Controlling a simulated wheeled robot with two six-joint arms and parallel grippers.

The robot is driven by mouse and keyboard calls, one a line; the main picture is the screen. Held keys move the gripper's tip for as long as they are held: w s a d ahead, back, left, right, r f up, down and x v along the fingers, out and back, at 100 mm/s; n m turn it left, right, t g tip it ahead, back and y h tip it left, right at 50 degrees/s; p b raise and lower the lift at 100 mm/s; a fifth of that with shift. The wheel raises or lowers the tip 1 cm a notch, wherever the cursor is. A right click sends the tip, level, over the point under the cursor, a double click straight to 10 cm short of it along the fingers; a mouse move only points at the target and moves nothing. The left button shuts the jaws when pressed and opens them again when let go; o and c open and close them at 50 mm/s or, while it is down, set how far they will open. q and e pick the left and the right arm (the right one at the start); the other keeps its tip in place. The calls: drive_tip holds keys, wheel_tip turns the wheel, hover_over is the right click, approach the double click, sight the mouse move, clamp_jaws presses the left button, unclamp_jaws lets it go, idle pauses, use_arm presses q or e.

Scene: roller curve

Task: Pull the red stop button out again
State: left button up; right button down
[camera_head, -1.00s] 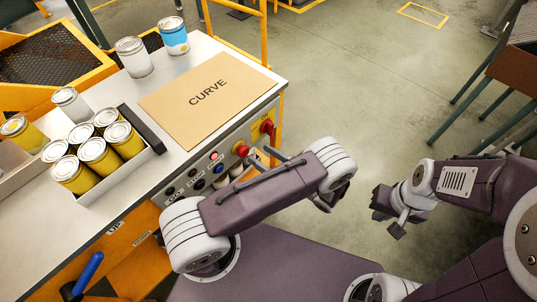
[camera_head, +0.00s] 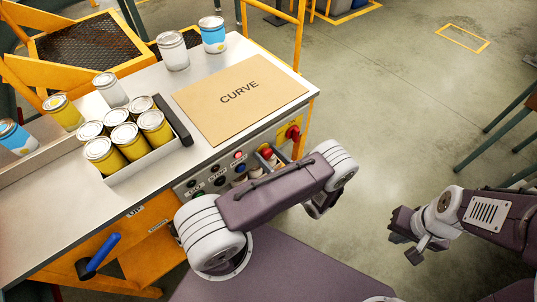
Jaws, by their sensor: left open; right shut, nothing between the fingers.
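The red stop button (camera_head: 267,153) is a round red knob on the control panel (camera_head: 205,187) at the front of the table. My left arm crosses in front of the panel, and its forearm hides the area below the button. My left gripper (camera_head: 270,161) is mostly hidden behind that forearm; a small part shows close beside the button. It is open, and I cannot tell whether it touches the button. My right gripper (camera_head: 405,239) is shut and empty, over the floor at the right, well away from the panel.
A red switch (camera_head: 293,132) on a yellow plate sits right of the button. A cardboard box (camera_head: 240,100) marked CURVE lies on the table. Yellow cans (camera_head: 125,140) stand in a white tray at the left. A blue handle (camera_head: 103,252) sticks out below. Floor at the right is free.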

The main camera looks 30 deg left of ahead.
use_arm(q)
clamp_jaws()
drive_tip(key=shift+s+d+f, duration=0.1)
drive_tip(key=shift+s+d, duration=0.1)
drive_tip(key=shift+d, duration=0.35)
unclamp_jaws()
drive_tip(key=shift+d, duration=0.1)
drive_tip(key=b+v, duration=0.1)
drive_tip(key=v, duration=0.8)
drive_tip(key=shift+b, duration=0.35)
